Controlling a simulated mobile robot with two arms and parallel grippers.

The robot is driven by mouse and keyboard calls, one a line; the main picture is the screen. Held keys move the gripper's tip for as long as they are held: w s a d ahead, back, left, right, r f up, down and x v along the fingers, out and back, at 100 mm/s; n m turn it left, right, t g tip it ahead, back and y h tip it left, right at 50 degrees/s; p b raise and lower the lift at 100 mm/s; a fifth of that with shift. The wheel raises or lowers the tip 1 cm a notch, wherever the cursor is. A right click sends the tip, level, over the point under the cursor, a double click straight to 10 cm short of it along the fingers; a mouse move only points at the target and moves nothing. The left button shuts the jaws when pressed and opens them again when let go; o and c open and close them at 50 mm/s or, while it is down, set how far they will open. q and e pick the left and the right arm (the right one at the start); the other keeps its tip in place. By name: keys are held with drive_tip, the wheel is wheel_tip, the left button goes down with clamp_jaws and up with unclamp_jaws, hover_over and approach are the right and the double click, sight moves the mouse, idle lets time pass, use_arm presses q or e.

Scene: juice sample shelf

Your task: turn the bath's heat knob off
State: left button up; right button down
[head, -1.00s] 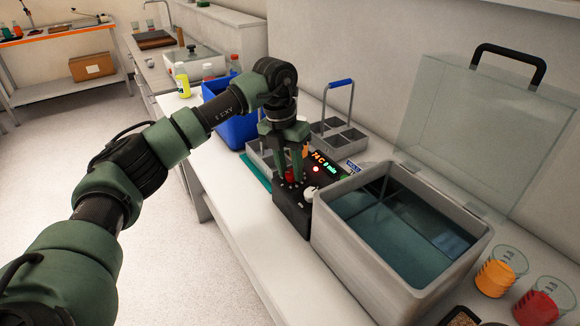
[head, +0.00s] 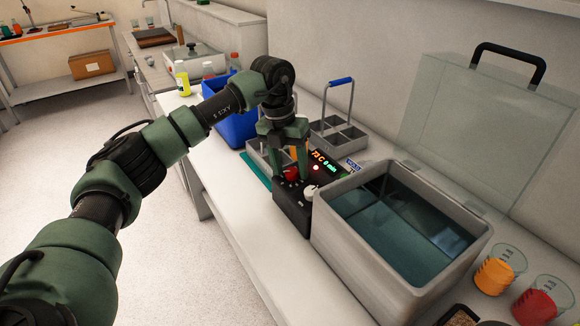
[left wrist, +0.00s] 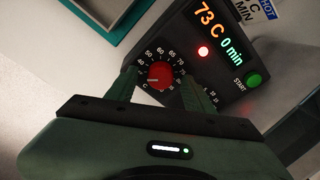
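The bath's black control box (head: 290,211) stands at the left side of the grey water bath (head: 330,238). Its red heat knob (left wrist: 160,75) has a white mark pointing left and slightly down, near the C end of the numbered dial. The knob also shows small in the head view (head: 291,173). My left gripper (left wrist: 160,82) is open, one finger on each side of the knob, with gaps visible. In the head view my left gripper (head: 291,178) points down over the box. The display (left wrist: 219,33) reads 73 C and 0 min, beside a lit red lamp (left wrist: 203,51). My right gripper is not in view.
A pale timer knob (head: 311,192) sits close to the gripper's right. The bath's clear lid (head: 450,130) stands raised behind. A grey bottle carrier (head: 340,140) and blue bin (head: 238,127) are behind and left. Orange and red beakers stand at the right.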

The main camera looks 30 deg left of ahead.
use_arm(q)
drive_tip(key=shift+r, duration=0.1)
drive_tip(key=r, duration=0.5)
drive_tip(key=a+r+b, duration=0.1)
drive_tip(key=r, duration=0.1)
drive_tip(key=shift+s+a+r, duration=0.1)
drive_tip(key=shift+s+r, duration=0.1)
drive_tip(key=shift+r, duration=0.05)
idle(0.4)
